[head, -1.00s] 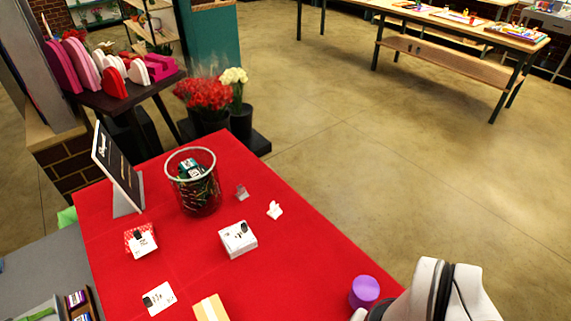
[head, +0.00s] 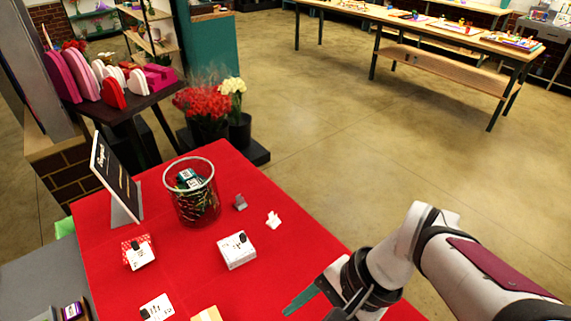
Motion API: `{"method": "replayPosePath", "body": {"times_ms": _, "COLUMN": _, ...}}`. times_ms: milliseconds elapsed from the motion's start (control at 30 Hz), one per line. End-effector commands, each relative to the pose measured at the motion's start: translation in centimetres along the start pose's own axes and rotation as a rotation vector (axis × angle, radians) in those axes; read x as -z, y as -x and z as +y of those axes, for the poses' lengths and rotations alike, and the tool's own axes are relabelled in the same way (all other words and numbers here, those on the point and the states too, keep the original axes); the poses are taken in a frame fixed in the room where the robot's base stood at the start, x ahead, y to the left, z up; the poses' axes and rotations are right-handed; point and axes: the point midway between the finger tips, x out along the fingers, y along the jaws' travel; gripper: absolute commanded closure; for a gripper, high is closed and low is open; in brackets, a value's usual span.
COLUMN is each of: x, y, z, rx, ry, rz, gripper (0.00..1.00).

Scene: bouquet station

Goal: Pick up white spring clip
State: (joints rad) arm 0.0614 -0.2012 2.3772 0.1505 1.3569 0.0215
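A small white clip (head: 273,220) lies on the red table (head: 290,258), right of the middle, with clear cloth around it. My gripper (head: 304,301) has come in at the bottom of the head view, nearer the camera than the clip and apart from it. One teal finger shows, pointing left. The other finger is not clear, so I cannot tell how wide the gripper is. I see nothing held in it.
A small grey clip (head: 240,202) lies just left of the white one. A glass jar (head: 192,195) with dark contents stands behind. A white box (head: 237,251), a red box (head: 138,252) and a black sign (head: 116,178) are to the left.

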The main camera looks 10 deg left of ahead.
Motion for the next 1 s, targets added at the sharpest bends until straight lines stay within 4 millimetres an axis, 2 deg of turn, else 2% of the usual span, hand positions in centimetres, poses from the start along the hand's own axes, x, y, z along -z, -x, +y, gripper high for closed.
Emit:
{"method": "replayPosePath", "body": {"times_ms": 33, "x": 2.0, "y": -0.8, "z": -3.4, "rx": 0.085, "ry": -0.123, "rz": -0.091, "gripper": 0.41}}
{"method": "replayPosePath", "body": {"times_ms": 67, "x": 3.4, "y": -1.3, "z": -5.6, "rx": 0.148, "ry": -0.203, "rz": -0.142, "gripper": 0.41}}
{"method": "replayPosePath", "body": {"times_ms": 100, "x": 5.7, "y": -2.1, "z": -8.3, "rx": 0.232, "ry": -0.314, "rz": -0.205, "gripper": 0.41}}
{"method": "replayPosePath", "body": {"times_ms": 167, "x": 10.0, "y": -3.4, "z": -11.6, "rx": 0.356, "ry": -0.485, "rz": -0.285, "gripper": 0.41}}
{"method": "replayPosePath", "body": {"times_ms": 200, "x": 13.1, "y": -4.5, "z": -13.3, "rx": 0.433, "ry": -0.598, "rz": -0.329, "gripper": 0.41}}
{"method": "replayPosePath", "body": {"times_ms": 300, "x": 20.4, "y": -7.3, "z": -15.4, "rx": 0.601, "ry": -0.849, "rz": -0.402, "gripper": 0.41}}
{"method": "replayPosePath", "body": {"times_ms": 400, "x": 25.7, "y": -9.7, "z": -15.4, "rx": 0.714, "ry": -1.025, "rz": -0.434, "gripper": 0.41}}
{"method": "replayPosePath", "body": {"times_ms": 433, "x": 26.8, "y": -10.2, "z": -15.3, "rx": 0.736, "ry": -1.060, "rz": -0.439, "gripper": 0.41}}
{"method": "replayPosePath", "body": {"times_ms": 500, "x": 28.3, "y": -11.0, "z": -15.2, "rx": 0.771, "ry": -1.113, "rz": -0.446, "gripper": 0.41}}
{"method": "replayPosePath", "body": {"times_ms": 567, "x": 28.9, "y": -11.7, "z": -15.5, "rx": 0.783, "ry": -1.130, "rz": -0.448, "gripper": 0.41}}
{"method": "replayPosePath", "body": {"times_ms": 833, "x": 29.2, "y": -16.6, "z": -21.0, "rx": 0.781, "ry": -1.129, "rz": -0.449, "gripper": 0.41}}
{"method": "replayPosePath", "body": {"times_ms": 1000, "x": 29.4, "y": -18.2, "z": -22.9, "rx": 0.782, "ry": -1.131, "rz": -0.448, "gripper": 0.41}}
